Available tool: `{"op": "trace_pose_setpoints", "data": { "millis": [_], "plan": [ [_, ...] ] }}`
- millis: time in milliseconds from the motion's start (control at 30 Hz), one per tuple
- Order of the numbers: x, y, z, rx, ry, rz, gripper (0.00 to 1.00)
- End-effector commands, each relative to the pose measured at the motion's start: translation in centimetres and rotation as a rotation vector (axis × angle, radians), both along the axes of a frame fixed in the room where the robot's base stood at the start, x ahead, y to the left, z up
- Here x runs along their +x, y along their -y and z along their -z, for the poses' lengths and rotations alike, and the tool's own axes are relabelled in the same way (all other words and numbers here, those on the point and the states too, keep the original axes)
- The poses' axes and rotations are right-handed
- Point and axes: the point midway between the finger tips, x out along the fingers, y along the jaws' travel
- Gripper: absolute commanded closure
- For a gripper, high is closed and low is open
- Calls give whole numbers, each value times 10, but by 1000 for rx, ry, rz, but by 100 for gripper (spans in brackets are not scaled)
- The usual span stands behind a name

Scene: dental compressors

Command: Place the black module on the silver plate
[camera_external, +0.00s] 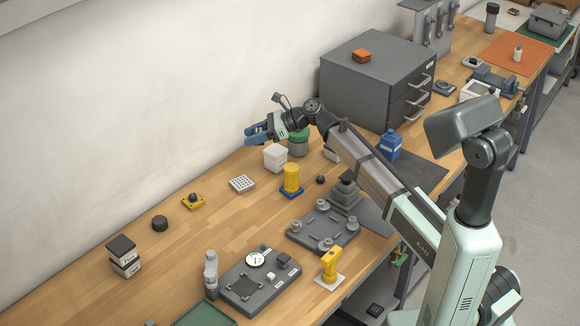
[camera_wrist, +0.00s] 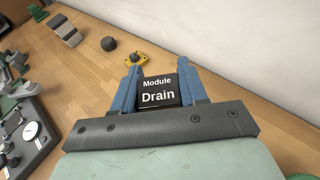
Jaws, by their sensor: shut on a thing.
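The black module (camera_wrist: 158,92), a small block labelled "Module Drain", sits between the blue fingers of my gripper (camera_wrist: 158,70) in the wrist view. My gripper is shut on it, with one finger on each side. In the external view my gripper (camera_external: 256,134) is above the back of the bench near the wall; I cannot make out the module there. I cannot tell for certain which thing is the silver plate. A flat grey fixture (camera_external: 265,297) with a dark square and a round dial lies at the front; its edge shows at the left in the wrist view (camera_wrist: 40,152).
A white box (camera_external: 275,157) and a green-lidded jar (camera_external: 299,143) stand near my gripper. A yellow cylinder (camera_external: 291,178), a perforated white block (camera_external: 242,184) and a black-and-white stack (camera_external: 123,256) stand along the bench. A drawer cabinet (camera_external: 365,90) stands behind. Bare wood lies between them.

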Motion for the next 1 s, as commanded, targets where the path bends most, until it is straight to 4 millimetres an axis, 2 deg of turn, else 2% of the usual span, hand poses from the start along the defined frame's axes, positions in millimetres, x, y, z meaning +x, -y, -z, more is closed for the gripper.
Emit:
{"op": "trace_pose_setpoints", "data": {
  "millis": [33,200,433,567,700,1000],
  "plan": [
    [-18,-15,10,-1,-1,-18,88],
    [-60,-51,36,-1,0,-35,88],
    [-99,-78,71,-1,0,26,88],
    [-98,-76,83,0,0,121,88],
    [-81,-60,89,0,2,264,88],
    [-44,-39,68,2,6,546,88]
  ]
}}
